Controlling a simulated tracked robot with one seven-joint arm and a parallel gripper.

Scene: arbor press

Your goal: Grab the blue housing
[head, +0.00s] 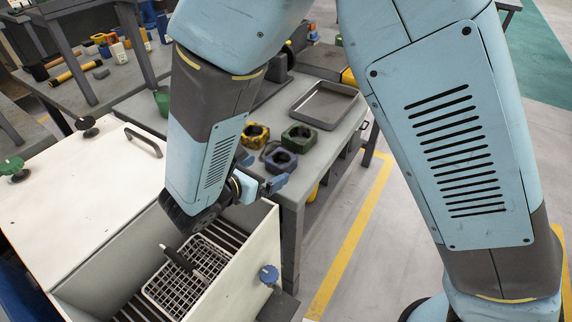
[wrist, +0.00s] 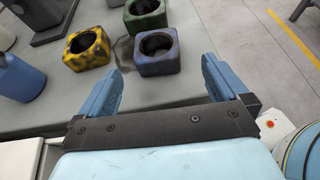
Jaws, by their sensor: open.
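The blue housing (head: 281,160) is a squat square block with a round bore. It stands on the grey bench (head: 326,142), nearest the bench's front edge of the three housings. In the wrist view the blue housing (wrist: 157,52) lies ahead of my gripper, roughly between the lines of its two fingers. My gripper (head: 262,172) is open and empty, with a gap between it and the blue housing. In the wrist view its blue fingers (wrist: 160,88) stand wide apart.
A yellow-black housing (head: 255,134) and a green housing (head: 299,137) stand close behind the blue one. A grey tray (head: 324,104) lies farther back. A white open-topped cabinet (head: 240,262) with a wire basket (head: 190,275) is below my arm.

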